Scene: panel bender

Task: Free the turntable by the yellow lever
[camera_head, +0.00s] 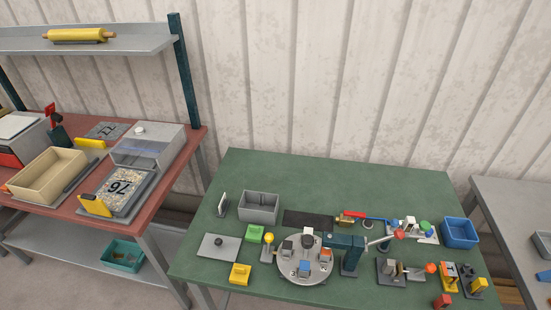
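The turntable (292,275) is a round grey disc near the front middle of the green table (330,175). Several small fixtures stand on it, with blue, orange and dark parts. A lever with a yellow ball knob (268,238) stands upright at the turntable's left edge. Whether it locks the disc is too small to tell. A dark teal bender post and arm (346,244) reaches over the turntable's right side, with a red-knobbed handle (398,234) on its right. Neither of my grippers shows in the head view.
A green block (255,233) and a yellow block (240,273) lie left of the turntable, beside a grey plate (218,247). A grey bin (259,207) stands behind; a blue bin (460,232) stands at right. The table's back strip is clear.

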